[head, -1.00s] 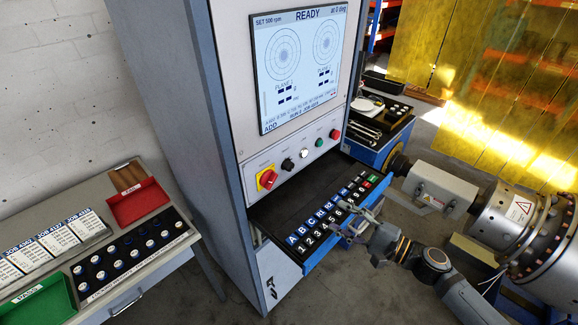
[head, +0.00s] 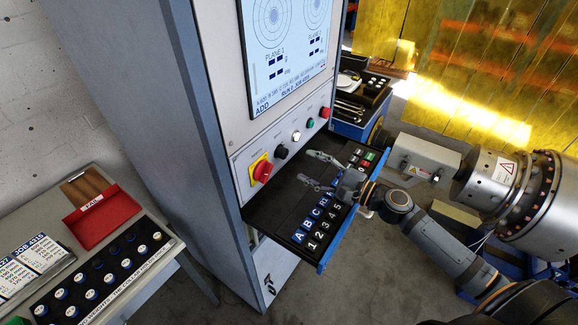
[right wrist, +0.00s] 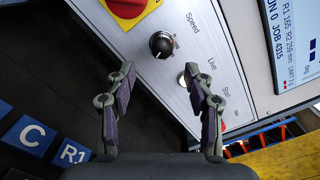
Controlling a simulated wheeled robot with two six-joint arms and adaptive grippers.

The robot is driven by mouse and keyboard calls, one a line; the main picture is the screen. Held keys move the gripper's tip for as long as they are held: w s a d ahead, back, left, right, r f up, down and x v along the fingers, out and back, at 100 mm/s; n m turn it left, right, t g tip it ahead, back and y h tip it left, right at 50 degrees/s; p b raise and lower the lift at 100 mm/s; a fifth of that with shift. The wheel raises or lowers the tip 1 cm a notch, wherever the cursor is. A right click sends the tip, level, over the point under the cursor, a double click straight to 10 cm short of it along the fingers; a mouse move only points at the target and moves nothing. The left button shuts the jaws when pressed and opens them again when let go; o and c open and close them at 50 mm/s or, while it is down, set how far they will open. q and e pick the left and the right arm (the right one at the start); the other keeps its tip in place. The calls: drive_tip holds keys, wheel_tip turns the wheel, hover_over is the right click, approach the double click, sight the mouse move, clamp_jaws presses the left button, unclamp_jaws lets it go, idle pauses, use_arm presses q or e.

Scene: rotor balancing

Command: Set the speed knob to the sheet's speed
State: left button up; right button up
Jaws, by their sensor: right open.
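The speed knob (head: 281,151) is a small black round knob on the machine's sloping front panel. In the right wrist view the knob (right wrist: 162,44) sits just beyond and between my fingertips, beside the printed word "Speed". My right gripper (head: 309,167) is open and empty, above the keyboard drawer and pointing at the panel. In the right wrist view its two fingers (right wrist: 159,72) are spread wide, apart from the knob. Job sheets (head: 36,262) lie on the side table at the left, their small print unreadable. My left gripper is not in view.
A red and yellow switch (head: 262,171) sits left of the knob. White (head: 296,135), green (head: 310,123) and red (head: 325,112) buttons sit right of it. The pulled-out key drawer (head: 262,214) lies below the gripper. The screen (head: 283,50) is above.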

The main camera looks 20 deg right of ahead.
sight(286, 155)
drive_tip(key=shift+w+a+r+p, duration=0.2)
drive_tip(key=shift+w+a+r, duration=0.15)
drive_tip(key=shift+w, duration=0.2)
drive_tip(key=shift+w+a+r+p, duration=0.2)
drive_tip(key=shift+w+a, duration=0.25)
drive_tip(key=shift+w, duration=0.1)
drive_tip(key=p+x, duration=0.1)
drive_tip(key=x, duration=0.2)
drive_tip(key=shift+f, duration=0.2)
drive_tip(key=shift+w+a+f, duration=0.1)
drive_tip(key=shift+w+a, duration=0.3)
drive_tip(key=shift+a, duration=0.05)
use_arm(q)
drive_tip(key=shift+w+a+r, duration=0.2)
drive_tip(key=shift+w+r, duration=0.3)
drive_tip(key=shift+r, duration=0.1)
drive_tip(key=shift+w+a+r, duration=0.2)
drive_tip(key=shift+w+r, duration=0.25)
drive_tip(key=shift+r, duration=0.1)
